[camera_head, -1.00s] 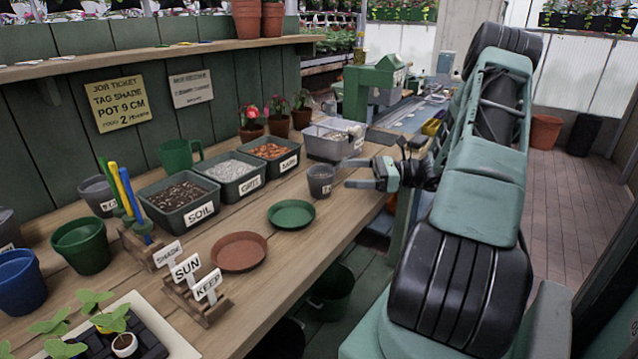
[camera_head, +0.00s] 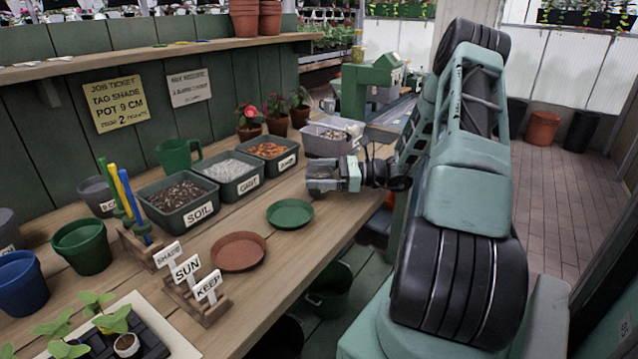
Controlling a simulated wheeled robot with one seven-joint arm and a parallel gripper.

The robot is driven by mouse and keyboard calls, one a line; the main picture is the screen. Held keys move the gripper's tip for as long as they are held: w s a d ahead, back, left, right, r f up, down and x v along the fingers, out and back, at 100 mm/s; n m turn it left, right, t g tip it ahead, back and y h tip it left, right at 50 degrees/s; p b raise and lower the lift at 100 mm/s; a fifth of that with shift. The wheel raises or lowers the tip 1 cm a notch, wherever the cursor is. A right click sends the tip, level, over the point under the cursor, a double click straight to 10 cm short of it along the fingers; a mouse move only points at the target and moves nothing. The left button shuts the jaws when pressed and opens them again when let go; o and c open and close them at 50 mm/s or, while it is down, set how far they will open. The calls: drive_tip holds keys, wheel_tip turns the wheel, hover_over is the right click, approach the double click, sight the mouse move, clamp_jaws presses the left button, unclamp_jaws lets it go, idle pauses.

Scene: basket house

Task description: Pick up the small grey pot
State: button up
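Another dark grey pot (camera_head: 97,194) with a label stands at the left, behind the tool holder.
The green saucer (camera_head: 290,214) and brown saucer (camera_head: 238,251) lie in front. Trays of soil (camera_head: 190,214), grit (camera_head: 247,184) and bark stand behind left. A grey bin (camera_head: 325,146) stands close behind my gripper. The bench's front edge is just right.

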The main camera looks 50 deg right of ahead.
drive_tip(key=c, duration=1)
drive_tip(key=shift+c, duration=0.2)
